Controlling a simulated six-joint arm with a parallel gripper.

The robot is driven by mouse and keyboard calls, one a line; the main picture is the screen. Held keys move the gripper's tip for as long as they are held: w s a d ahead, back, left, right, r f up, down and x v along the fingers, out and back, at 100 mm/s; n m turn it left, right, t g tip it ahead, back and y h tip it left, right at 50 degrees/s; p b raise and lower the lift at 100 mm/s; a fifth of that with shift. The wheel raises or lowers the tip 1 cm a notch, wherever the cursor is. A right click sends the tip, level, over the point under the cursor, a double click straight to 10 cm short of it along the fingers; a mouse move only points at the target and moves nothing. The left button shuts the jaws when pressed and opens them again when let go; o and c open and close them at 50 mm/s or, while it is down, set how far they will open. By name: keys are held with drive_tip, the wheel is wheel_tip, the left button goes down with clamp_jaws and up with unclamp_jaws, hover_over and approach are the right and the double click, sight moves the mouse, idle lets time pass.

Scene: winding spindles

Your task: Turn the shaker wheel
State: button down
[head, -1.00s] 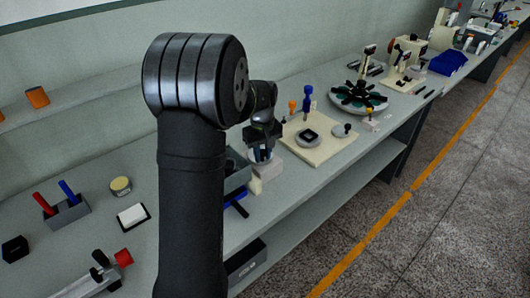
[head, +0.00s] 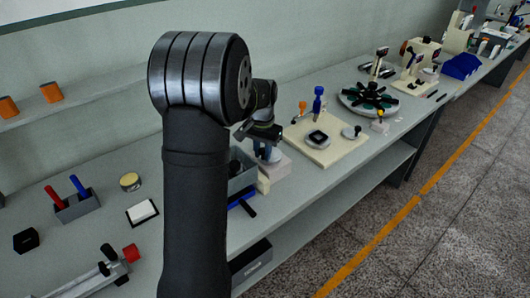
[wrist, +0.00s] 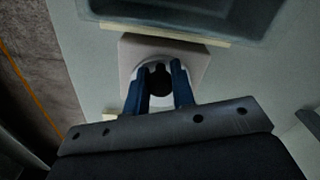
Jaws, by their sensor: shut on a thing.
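The shaker wheel shows in the wrist view as a pale round disc with a dark knob (wrist: 160,82) at its middle. It sits on a pale square block (wrist: 133,52), which also shows in the head view (head: 277,170). My gripper (wrist: 162,66) has its two blue fingers on either side of the knob and is shut on it. In the head view my gripper (head: 267,152) points down over the block, and its fingers hide most of the wheel.
A grey open bin (head: 240,178) stands just left of the block. A cream board (head: 325,150) with a dark square part and upright tools lies to the right. Farther right is a round plate with a black star-shaped piece (head: 369,96). The bench's front edge is close.

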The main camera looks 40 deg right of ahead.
drive_tip(key=m, duration=0.2)
drive_tip(key=w+m, duration=0.1)
drive_tip(key=m, duration=0.3)
drive_tip(key=shift+w+d, duration=0.15)
drive_tip(key=shift+w, duration=0.25)
drive_tip(key=m, duration=0.2)
drive_tip(key=w+m, duration=0.1)
drive_tip(key=m, duration=0.1)
drive_tip(key=d+m, duration=0.1)
drive_tip(key=m, duration=0.1)
drive_tip(key=shift+w+m, duration=0.2)
drive_tip(key=shift+m, duration=0.1)
drive_tip(key=m, duration=0.2)
drive_tip(key=d+m, duration=0.1)
drive_tip(key=m, duration=0.3)
drive_tip(key=shift+w+d+m, duration=0.3)
drive_tip(key=shift+d, duration=0.1)
drive_tip(key=m, duration=0.1)
drive_tip(key=d+m, duration=0.1)
drive_tip(key=m, duration=0.1)
drive_tip(key=shift+s, duration=0.1)
drive_tip(key=shift+s+d+m, duration=0.1)
drive_tip(key=shift+d+m, duration=0.05)
drive_tip(key=shift+m, duration=0.65)
drive_tip(key=shift+d+m, duration=0.15)
drive_tip(key=shift+m, duration=0.65)
drive_tip(key=c, duration=1.2)
unclamp_jaws()
